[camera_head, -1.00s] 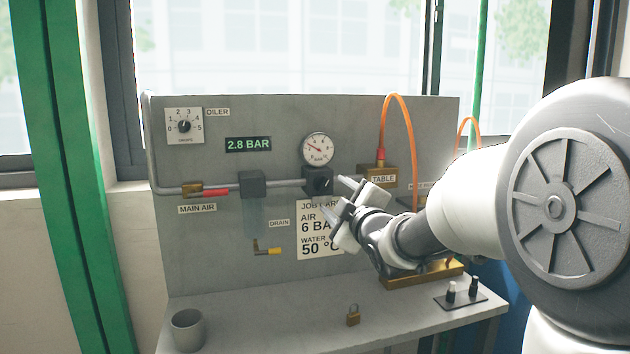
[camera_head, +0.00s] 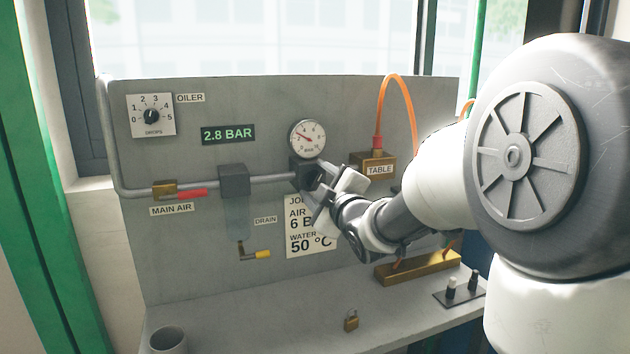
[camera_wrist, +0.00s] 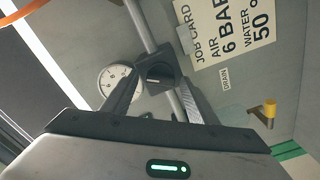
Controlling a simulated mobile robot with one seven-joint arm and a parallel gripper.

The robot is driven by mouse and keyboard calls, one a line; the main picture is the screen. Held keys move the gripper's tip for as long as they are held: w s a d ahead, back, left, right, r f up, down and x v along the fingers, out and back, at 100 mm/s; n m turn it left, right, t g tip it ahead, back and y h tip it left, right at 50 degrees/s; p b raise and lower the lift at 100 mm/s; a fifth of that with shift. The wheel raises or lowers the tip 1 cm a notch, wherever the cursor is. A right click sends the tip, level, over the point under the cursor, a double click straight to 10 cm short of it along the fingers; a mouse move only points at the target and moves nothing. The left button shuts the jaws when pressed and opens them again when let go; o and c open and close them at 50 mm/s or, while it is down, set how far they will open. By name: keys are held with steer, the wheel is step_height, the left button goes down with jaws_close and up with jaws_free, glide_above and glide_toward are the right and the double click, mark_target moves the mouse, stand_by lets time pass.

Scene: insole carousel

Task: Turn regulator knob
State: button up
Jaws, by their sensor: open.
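The regulator knob is a dark round knob on a black block under the pressure gauge. In the wrist view the knob (camera_wrist: 158,73) faces me between my fingers, with a small gap on both sides. In the head view the regulator block (camera_head: 303,174) is partly hidden by my gripper (camera_head: 324,194). My gripper, also in the wrist view (camera_wrist: 161,88), is open and empty, its fingertips close to the knob. I cannot tell whether they touch it. The round gauge (camera_head: 307,139) sits above the knob. The display (camera_head: 228,134) reads 2.8 BAR. The job card (camera_head: 306,238) lists AIR 6 BAR.
The main air valve (camera_head: 180,192) with its red lever is on the pipe at left. A drain valve (camera_head: 256,254) hangs below the filter. The oiler dial (camera_head: 152,115) is upper left. An orange hose (camera_head: 398,88) arches at right.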

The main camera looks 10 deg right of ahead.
steer(key=c, duration=1.1)
steer(key=shift+o, duration=0.2)
